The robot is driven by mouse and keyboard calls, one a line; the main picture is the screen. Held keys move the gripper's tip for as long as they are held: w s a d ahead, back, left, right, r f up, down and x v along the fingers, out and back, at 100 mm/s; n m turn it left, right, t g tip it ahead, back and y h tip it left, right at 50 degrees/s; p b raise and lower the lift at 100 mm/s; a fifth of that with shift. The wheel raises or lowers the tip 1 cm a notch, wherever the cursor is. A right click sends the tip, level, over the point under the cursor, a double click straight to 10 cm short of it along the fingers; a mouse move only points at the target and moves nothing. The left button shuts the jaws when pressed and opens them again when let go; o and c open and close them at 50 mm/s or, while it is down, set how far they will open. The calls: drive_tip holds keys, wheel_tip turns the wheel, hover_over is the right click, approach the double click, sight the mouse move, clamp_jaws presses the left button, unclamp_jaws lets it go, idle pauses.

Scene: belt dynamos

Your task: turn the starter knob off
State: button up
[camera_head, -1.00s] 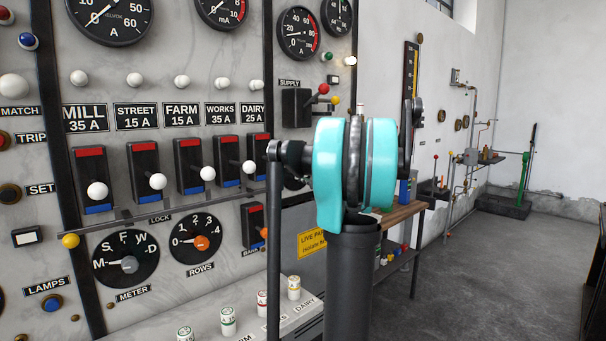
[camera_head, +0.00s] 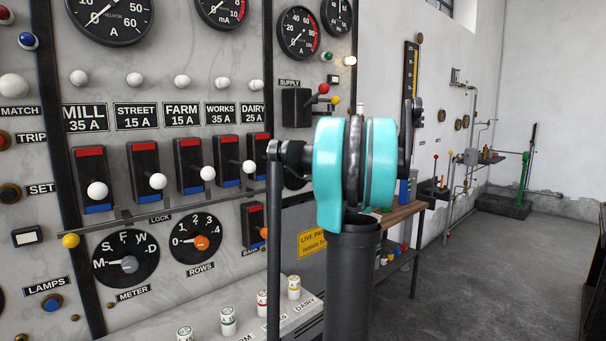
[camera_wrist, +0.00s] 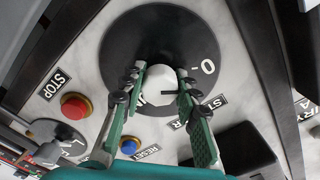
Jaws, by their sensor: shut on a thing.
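In the wrist view, the starter knob is a round white knob (camera_wrist: 160,92) on a large black dial disc (camera_wrist: 125,45). A white 0 mark is on the disc to the right of the knob. Another mark just below the knob is partly hidden. My gripper (camera_wrist: 160,74) has its two green fingers on either side of the white knob and is shut on it. A label below right of the disc is partly covered by a finger. In the head view the starter dial and the fingertips are hidden; only my arm shows.
A red STOP button (camera_wrist: 75,106) and a blue RESET button (camera_wrist: 129,146) sit close to the fingers. In the head view, a row of white-knobbed switches (camera_head: 158,181) and a supply lever (camera_head: 323,88) stand out from the panel.

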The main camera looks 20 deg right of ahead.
drive_tip(key=shift+n, duration=0.6)
drive_tip(key=o, duration=1.2)
drive_tip(key=shift+c, duration=0.2)
drive_tip(key=v, duration=1.2)
